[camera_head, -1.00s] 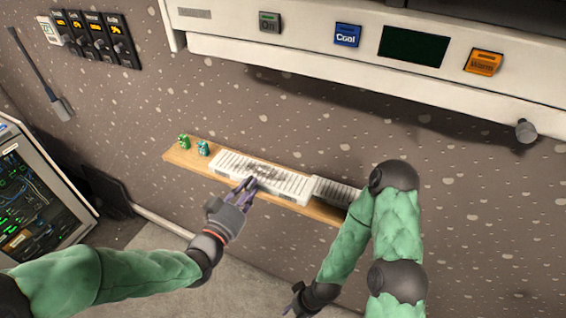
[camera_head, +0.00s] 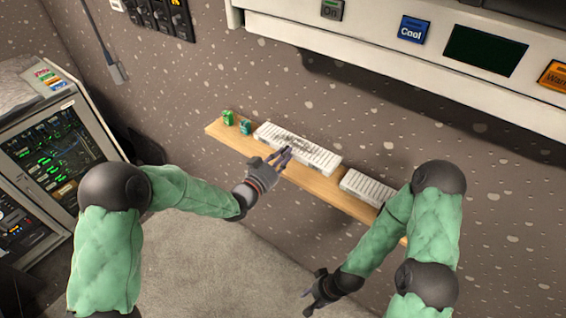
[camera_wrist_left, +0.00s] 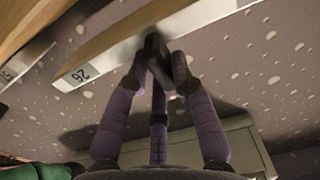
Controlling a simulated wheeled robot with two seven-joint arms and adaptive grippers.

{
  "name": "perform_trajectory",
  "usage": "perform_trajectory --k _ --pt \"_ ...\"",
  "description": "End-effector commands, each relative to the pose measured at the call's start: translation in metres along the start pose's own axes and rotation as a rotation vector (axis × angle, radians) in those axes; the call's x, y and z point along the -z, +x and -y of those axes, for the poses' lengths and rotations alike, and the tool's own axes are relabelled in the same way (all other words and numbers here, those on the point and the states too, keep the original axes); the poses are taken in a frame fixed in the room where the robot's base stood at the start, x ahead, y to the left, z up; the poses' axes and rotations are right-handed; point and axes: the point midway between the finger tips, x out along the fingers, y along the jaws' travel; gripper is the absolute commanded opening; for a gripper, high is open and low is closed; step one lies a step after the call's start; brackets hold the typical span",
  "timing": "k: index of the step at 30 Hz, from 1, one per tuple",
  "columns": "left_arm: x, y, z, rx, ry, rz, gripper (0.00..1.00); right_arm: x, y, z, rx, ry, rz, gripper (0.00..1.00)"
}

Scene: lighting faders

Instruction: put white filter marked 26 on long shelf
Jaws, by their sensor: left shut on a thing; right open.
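The white filter marked 26 (camera_head: 297,150) is a long ribbed panel. Its white edge with an upside-down 26 (camera_wrist_left: 78,76) shows in the left wrist view. My left gripper (camera_head: 284,157) is shut on its near edge; the fingers (camera_wrist_left: 165,65) close on it in the wrist view. The long shelf (camera_head: 318,186) is a narrow wooden board along the speckled wall. In the wrist view the filter looks apart from the wooden shelf (camera_wrist_left: 28,22), with wall showing between them. My right gripper (camera_head: 313,293) is open and empty, low in front of the shelf.
Another white filter (camera_head: 366,188) lies on the shelf to the right, partly hidden by my right arm. Two small green and teal figures (camera_head: 228,117) (camera_head: 245,127) stand at the shelf's left end. A white panel (camera_head: 400,50) overhangs above.

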Motion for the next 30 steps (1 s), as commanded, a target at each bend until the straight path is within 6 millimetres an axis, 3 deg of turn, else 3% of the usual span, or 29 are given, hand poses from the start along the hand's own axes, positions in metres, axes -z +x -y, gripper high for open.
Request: perform_trajectory --k 8,16,29,30 --pt "-0.015 0.010 0.010 0.002 0.000 -0.002 0.00 0.000 0.000 0.000 0.000 0.000 0.000 0.43" --pt "-0.046 0.012 0.011 0.000 0.000 -0.001 0.00 0.000 -0.003 0.001 0.000 0.000 0.000 0.43" --pt "-0.050 0.012 0.011 0.000 0.001 -0.003 0.00 0.000 0.001 -0.001 0.000 0.000 0.000 0.43" --pt "-0.052 0.011 0.010 0.000 0.000 0.000 0.27 0.000 0.002 -0.001 0.000 0.000 0.000 0.43"
